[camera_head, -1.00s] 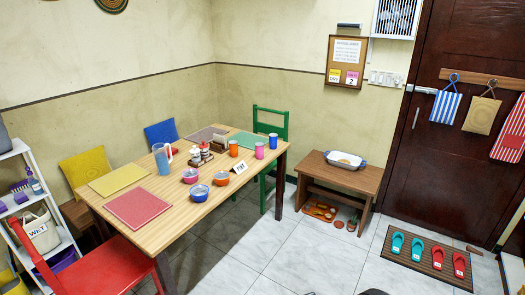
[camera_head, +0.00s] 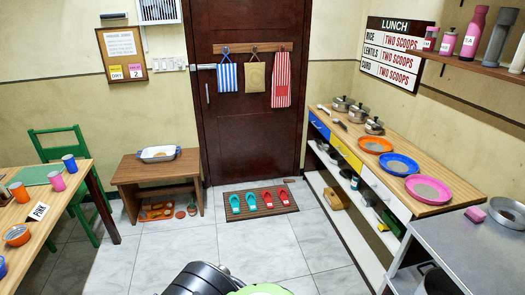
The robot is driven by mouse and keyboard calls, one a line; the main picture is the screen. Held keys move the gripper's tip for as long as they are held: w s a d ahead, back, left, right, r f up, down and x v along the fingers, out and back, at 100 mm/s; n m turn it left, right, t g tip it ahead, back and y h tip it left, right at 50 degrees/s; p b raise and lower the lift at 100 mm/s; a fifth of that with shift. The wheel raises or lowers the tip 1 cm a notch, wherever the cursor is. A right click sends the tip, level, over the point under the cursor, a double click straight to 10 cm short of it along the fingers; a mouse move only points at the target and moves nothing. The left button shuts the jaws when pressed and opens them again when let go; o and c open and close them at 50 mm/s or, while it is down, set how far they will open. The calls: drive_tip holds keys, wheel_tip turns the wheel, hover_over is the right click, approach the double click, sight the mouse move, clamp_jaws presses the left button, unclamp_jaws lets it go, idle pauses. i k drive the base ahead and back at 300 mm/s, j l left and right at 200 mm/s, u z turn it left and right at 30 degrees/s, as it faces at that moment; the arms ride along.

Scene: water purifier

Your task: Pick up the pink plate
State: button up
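The pink plate (camera_head: 411,187) lies on the right-hand counter, nearest to me in a row of plates. It is round with a raised rim and a grey-brown middle, which may be food or bare plate. A blue plate (camera_head: 387,164) and an orange plate (camera_head: 365,145) lie behind it, apart from it. A dark and green part of my own body shows at the bottom edge of the view. My gripper's fingers do not show, and nothing covers the pink plate.
The wooden counter (camera_head: 345,138) carries metal pots at its far end. A grey table (camera_head: 470,245) with a pink sponge (camera_head: 475,214) and metal bowl stands nearer. The floor ahead is clear up to the sandal mat (camera_head: 284,207). A dining table (camera_head: 62,193) stands left.

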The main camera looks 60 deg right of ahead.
sight(425, 189)
drive_tip(key=z, duration=3.55)
